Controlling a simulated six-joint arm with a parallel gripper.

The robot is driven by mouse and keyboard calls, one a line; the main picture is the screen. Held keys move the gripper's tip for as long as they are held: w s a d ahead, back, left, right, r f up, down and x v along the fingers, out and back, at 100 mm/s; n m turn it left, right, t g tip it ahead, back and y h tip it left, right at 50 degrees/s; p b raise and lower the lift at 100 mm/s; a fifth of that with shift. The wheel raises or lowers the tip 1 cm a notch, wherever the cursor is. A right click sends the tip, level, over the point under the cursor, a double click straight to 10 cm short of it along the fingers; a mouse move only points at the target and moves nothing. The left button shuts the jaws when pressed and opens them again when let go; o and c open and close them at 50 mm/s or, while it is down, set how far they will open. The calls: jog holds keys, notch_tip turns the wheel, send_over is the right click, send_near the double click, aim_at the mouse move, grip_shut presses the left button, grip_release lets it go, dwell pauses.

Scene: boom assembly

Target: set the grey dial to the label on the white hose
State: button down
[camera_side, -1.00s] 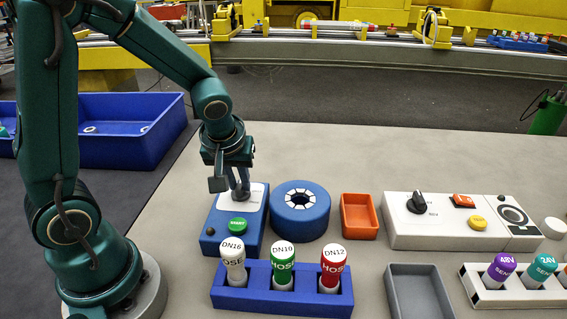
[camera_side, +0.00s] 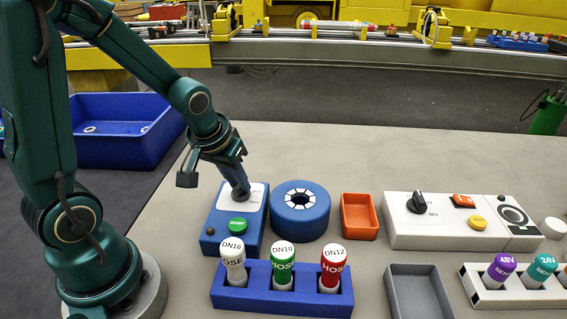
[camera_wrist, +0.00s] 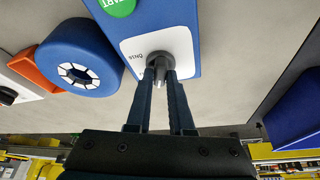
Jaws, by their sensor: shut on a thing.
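The grey dial (camera_wrist: 160,58) sits on the white plate of the blue box (camera_side: 222,236). My gripper (camera_wrist: 160,76) has its two fingers closed on the dial; in the side view my gripper (camera_side: 240,192) is tilted, with its tips at the dial. The label DN16 shows on the plate beside the dial in the wrist view; other marks are mostly hidden, and I cannot tell where the dial points. The white hose (camera_side: 235,268), labelled DN16, stands at the left of the blue rack (camera_side: 250,299), beside the green DN10 hose (camera_side: 281,270) and red DN12 hose (camera_side: 331,272).
A green START button (camera_side: 238,224) is on the blue box. A blue round unit (camera_side: 300,229) stands right beside the box, then an orange tray (camera_side: 359,217) and a white panel (camera_side: 395,232) with a black knob. A grey tray (camera_side: 421,308) lies in front.

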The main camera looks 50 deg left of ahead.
jog(key=shift+m+h, duration=0.3)
jog(key=shift+m, duration=0.6)
jog(key=c, duration=0.8)
grip_release()
jog(key=shift+r, duration=0.1)
jog(key=shift+s+r, duration=0.15)
jog(key=shift+r, duration=0.4)
jog(key=shift+v, duration=1.95)
jog(key=shift+s, duration=0.1)
